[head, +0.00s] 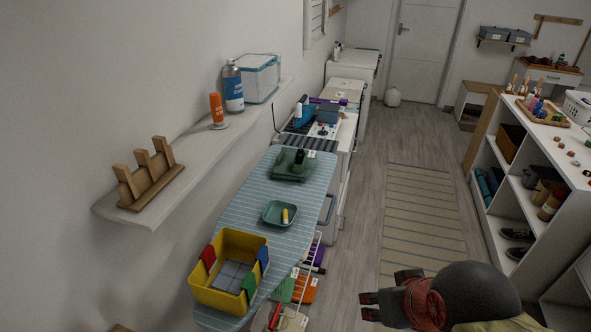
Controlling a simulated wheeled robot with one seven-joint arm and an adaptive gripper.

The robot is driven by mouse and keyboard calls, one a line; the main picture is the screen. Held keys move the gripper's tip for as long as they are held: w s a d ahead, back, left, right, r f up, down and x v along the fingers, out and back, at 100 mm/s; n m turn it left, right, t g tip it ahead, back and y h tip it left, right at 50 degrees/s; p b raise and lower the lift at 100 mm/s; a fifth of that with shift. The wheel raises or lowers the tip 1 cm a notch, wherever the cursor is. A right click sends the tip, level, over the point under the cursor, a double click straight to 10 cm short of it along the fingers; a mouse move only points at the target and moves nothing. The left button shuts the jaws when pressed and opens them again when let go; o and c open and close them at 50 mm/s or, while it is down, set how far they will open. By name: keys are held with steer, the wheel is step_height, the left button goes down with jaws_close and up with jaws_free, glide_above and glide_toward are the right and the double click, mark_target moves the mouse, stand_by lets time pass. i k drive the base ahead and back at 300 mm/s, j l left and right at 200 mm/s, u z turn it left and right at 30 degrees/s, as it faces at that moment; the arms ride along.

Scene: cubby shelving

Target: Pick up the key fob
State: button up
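I cannot make out the key fob for sure. A small yellow item (285,215) lies in a green dish (268,220) on the striped ironing board, too small to identify. Several small red and pale pieces (562,152) lie on top of the right-hand shelving, also too small to tell apart. My gripper (387,288) is at the bottom, over the floor right of the ironing board. Its dark fingers look apart with nothing seen between them. It is clear of all the objects.
A yellow bin (196,282) with coloured clips stands on the ironing board's near end (235,207). A wall shelf (196,150) holds a wooden rack and bottles. Cubby shelving (481,200) stands right. The aisle with a striped rug (420,215) is free.

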mark_target(300, 153)
steer(key=i+l, duration=0.1)
steer(key=l, duration=0.25)
steer(key=i+l, duration=0.15)
steer(key=l, duration=0.2)
steer(key=i+l, duration=0.1)
steer(key=l, duration=0.25)
steer(key=i+l, duration=0.15)
steer(key=l, duration=0.15)
steer(key=i+j+z, duration=0.1)
steer(key=i, duration=0.75)
steer(key=i+j, duration=0.3)
steer(key=j, duration=0.2)
